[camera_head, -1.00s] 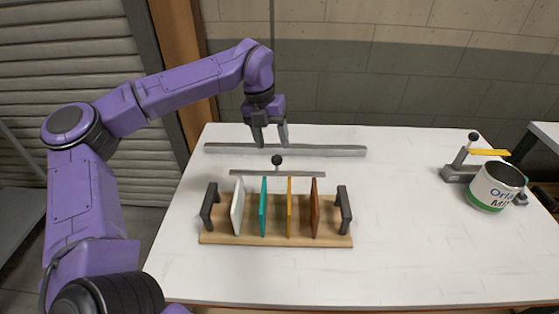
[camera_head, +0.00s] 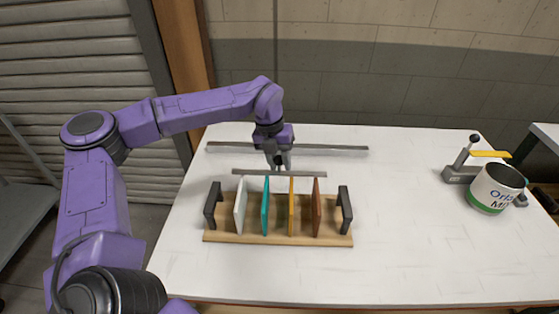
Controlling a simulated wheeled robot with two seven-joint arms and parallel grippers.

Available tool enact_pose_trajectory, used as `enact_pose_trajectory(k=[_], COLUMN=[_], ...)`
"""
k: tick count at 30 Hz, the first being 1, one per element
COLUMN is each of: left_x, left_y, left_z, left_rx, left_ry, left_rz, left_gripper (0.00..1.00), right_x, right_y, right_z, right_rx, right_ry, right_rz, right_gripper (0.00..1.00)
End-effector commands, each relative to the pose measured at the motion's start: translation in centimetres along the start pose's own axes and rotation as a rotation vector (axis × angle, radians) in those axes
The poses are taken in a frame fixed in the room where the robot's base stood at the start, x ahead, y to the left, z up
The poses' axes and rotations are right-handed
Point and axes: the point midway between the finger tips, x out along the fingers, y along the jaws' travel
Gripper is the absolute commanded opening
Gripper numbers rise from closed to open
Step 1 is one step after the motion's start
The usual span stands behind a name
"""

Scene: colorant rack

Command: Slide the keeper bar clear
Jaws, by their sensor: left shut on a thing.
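The keeper bar (camera_head: 305,174) is a thin grey bar just above the back of the colorant rack. My left gripper (camera_head: 278,164) is at the middle of the bar, shut on its dark round knob, which the fingers hide. The rack (camera_head: 222,237) is a wooden base with dark end posts. It holds upright plates: white (camera_head: 240,205), teal (camera_head: 265,206), yellow (camera_head: 291,206) and brown (camera_head: 316,207). My right gripper is not in view.
A long grey rail (camera_head: 335,149) lies on the white table behind the bar. At the right stand a white and green can (camera_head: 490,190) and a grey lever device with a yellow strip (camera_head: 488,154). The table between rack and can is clear.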

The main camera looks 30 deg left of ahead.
Motion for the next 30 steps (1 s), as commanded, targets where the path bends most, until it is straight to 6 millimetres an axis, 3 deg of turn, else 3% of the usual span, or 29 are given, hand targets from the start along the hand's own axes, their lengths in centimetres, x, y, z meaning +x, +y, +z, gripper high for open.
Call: enact_pose_trajectory(k=[11, 12, 14, 23, 26, 30], left_x=[-0.1, -0.1, -0.1, -0.3, -1.4, -4.7], left_y=[0.4, 0.4, 0.5, 0.4, 0.4, 0.4], left_z=[0.8, 0.8, 0.8, 0.8, 0.9, 0.9], left_rx=[0.000, 0.000, 0.000, 0.000, 0.001, 0.000], left_ry=[-0.001, -0.001, -0.001, -0.001, -0.004, -0.006], left_rz=[0.000, 0.000, 0.000, 0.000, -0.001, -0.001], left_gripper=[0.00, 0.42, 0.58, 0.58, 0.58, 0.58], right_x=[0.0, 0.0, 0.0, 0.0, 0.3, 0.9], right_y=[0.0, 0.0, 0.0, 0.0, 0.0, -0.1], right_z=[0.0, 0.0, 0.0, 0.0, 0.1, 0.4], right_rx=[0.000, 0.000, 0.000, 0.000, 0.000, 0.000], right_ry=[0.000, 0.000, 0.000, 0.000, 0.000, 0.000], right_rz=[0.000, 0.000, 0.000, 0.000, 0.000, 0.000], right_gripper=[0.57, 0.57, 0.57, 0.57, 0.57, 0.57])
